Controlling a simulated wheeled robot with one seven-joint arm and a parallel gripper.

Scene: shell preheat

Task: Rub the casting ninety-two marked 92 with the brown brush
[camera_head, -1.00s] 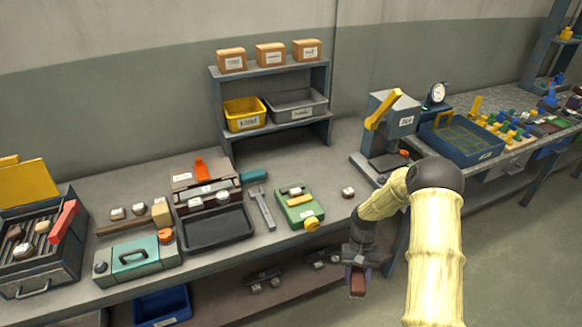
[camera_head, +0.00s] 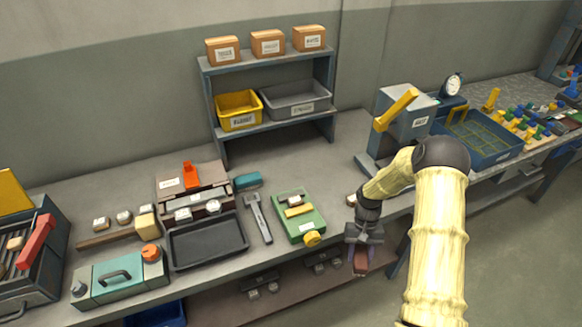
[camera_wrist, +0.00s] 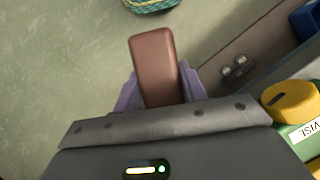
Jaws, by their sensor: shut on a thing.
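My gripper (camera_head: 362,250) is shut on the brown brush (camera_head: 360,263) and holds it in front of the bench's front edge. In the wrist view the brush (camera_wrist: 154,62) is a plain brown block between the purple fingers; its bristles do not show. Small labelled castings lie on the bench: one (camera_head: 351,200) just left of my arm and partly hidden, a pair (camera_head: 183,214) by the black tray, and others (camera_head: 124,217) at the left. Their marks are too small to read, so I cannot tell which is 92.
A green device with a yellow knob (camera_head: 312,239) stands left of my gripper. A grey wrench-like tool (camera_head: 258,218), a black tray (camera_head: 208,241) and a teal case (camera_head: 119,279) lie further left. A grey press (camera_head: 404,122) stands behind my arm. A lower shelf runs under the bench.

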